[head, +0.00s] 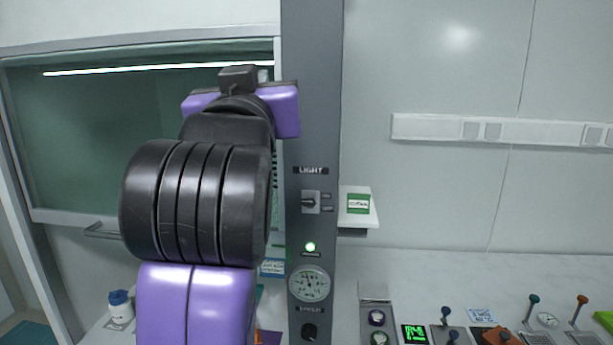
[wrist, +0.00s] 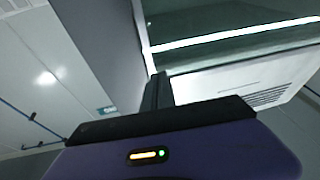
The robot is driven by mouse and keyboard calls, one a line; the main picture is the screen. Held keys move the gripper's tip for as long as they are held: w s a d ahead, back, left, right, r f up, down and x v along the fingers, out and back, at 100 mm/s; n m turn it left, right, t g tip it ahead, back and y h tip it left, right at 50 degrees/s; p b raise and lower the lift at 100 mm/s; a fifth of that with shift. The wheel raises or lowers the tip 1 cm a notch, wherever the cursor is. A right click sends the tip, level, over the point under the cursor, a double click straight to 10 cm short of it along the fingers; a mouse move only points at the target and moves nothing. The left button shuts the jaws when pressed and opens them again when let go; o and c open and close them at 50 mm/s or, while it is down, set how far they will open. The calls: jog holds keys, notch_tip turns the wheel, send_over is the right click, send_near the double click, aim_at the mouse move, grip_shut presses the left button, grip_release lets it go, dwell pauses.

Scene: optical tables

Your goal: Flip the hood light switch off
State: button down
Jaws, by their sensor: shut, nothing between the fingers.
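The hood light switch (head: 310,201) is a small dark lever on a grey plate, under a LIGHT label on the grey hood post (head: 313,120). Its lever appears to lie toward the left; its exact setting is too small to tell. The hood's light strip (head: 150,68) is lit and also shows in the wrist view (wrist: 235,35). My gripper (wrist: 157,92) is shut and empty, pointing up near the post. In the head view its purple body is left of and above the switch, apart from it, with the fingers mostly hidden.
Below the switch are a lit green lamp (head: 310,247), a round gauge (head: 309,284) and a dark knob (head: 310,332). A small white shelf (head: 358,222) with a green-and-white box (head: 358,203) juts out to the right. Instruments with levers stand at lower right.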

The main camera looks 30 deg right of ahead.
jog(key=s+d+r+m+g+y+p, duration=0.1)
jog(key=s+d+r+m+g, duration=0.1)
jog(key=s+d+m+g, duration=0.3)
notch_tip(320, 180, down, 10)
jog(key=s+a+n+g+y, duration=0.2)
jog(key=a+g+y, duration=0.1)
jog(key=g, duration=0.3)
jog(key=shift+s+r, duration=0.2)
jog(key=shift+s, duration=0.15)
jog(key=shift+f, duration=0.1)
